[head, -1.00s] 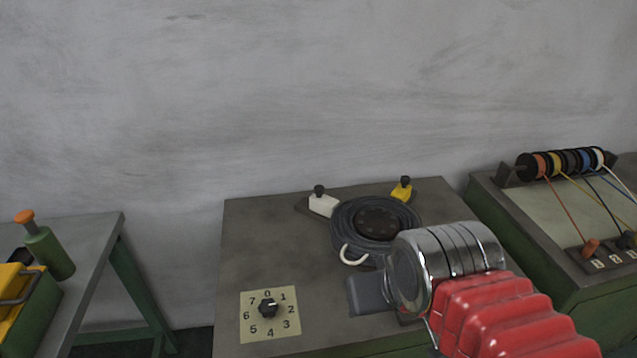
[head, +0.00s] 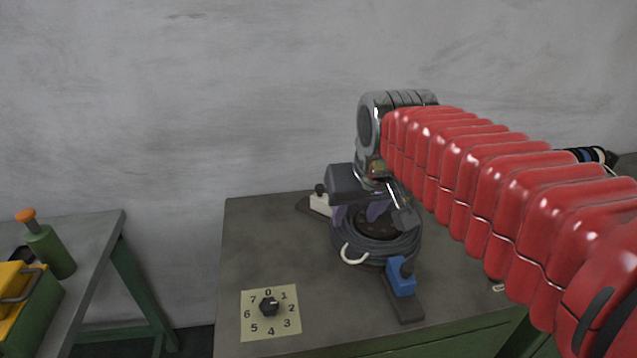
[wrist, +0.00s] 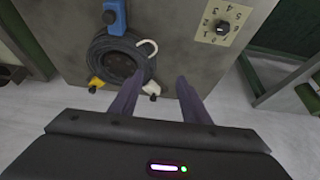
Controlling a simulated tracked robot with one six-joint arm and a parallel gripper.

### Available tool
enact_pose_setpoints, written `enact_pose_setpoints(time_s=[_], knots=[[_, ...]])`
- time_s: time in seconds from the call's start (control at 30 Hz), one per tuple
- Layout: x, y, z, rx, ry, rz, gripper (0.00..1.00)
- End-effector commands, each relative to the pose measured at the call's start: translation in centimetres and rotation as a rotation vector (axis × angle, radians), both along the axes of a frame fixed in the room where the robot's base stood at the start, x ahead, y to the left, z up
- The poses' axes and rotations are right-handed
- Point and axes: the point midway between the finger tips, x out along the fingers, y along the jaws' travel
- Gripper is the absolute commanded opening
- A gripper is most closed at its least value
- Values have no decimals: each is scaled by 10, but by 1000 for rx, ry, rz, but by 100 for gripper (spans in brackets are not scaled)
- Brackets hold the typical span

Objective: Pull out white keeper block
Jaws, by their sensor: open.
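The white keeper block (head: 320,203) with its dark knob stands on a dark strip at the back left edge of the black cable coil (head: 376,250). In the wrist view the white block (wrist: 152,89) is beside one finger, which partly overlaps the area around it. My gripper (head: 359,213) points down above the coil, right of the white block in the head view. In the wrist view my gripper (wrist: 166,78) has its two purple fingers apart with nothing held between them. A blue block (head: 401,278) is at the coil's front, and a yellow block (wrist: 96,84) shows in the wrist view.
A numbered dial (head: 269,306) is at the bench's front left. A white hook (head: 353,256) lies at the coil's front left. Another table (head: 90,235) with a green bottle (head: 50,252) stands at left. The grey wall (head: 200,100) rises behind the bench.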

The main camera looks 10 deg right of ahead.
Motion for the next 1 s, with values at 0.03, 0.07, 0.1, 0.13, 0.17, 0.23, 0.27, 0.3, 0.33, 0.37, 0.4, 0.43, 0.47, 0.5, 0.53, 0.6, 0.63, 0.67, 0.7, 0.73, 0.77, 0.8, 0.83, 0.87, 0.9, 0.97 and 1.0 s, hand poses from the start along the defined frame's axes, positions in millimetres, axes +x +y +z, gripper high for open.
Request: enact_pose_setpoints(time_s=[0.03, 0.07, 0.1, 0.13, 0.17, 0.23, 0.27, 0.3, 0.33, 0.37, 0.4, 0.43, 0.47, 0.5, 0.53, 0.6, 0.63, 0.67, 0.7, 0.73, 0.77, 0.8, 0.83, 0.87, 0.9, 0.97, 1.0], knots=[[15, 0, 2, 0, 5, 0, 42], [23, 0, 3, 0, 8, 0, 42], [33, 0, 5, 0, 11, 0, 42], [41, 0, 6, 0, 12, 0, 42], [49, 0, 7, 0, 14, 0, 42], [67, 0, 8, 0, 19, 0, 42], [75, 0, 9, 0, 20, 0, 42], [86, 0, 9, 0, 22, 0, 42], [94, 0, 9, 0, 25, 0, 42], [102, 0, 9, 0, 26, 0, 42], [112, 0, 8, 0, 28, 0, 42], [120, 0, 8, 0, 29, 0, 42], [128, 0, 6, 0, 32, 0, 42], [139, 0, 5, 0, 34, 0, 42], [147, 0, 4, 0, 35, 0, 42], [165, 0, 0, 0, 40, 0, 42], [173, 1, -1, 0, 41, 0, 42], [181, 1, -3, 0, 43, 0, 42], [191, 1, -6, 0, 45, 0, 42], [198, 1, -9, 0, 48, 0, 42], [206, 1, -11, 0, 49, 0, 42], [216, 1, -14, 0, 51, 0, 42], [224, 1, -18, 0, 54, 0, 42], [231, 1, -21, 0, 56, 0, 42], [241, 1, -25, 0, 57, 0, 42], [254, 1, -31, 0, 60, 0, 42], [262, 1, -35, 0, 62, 1, 42]])
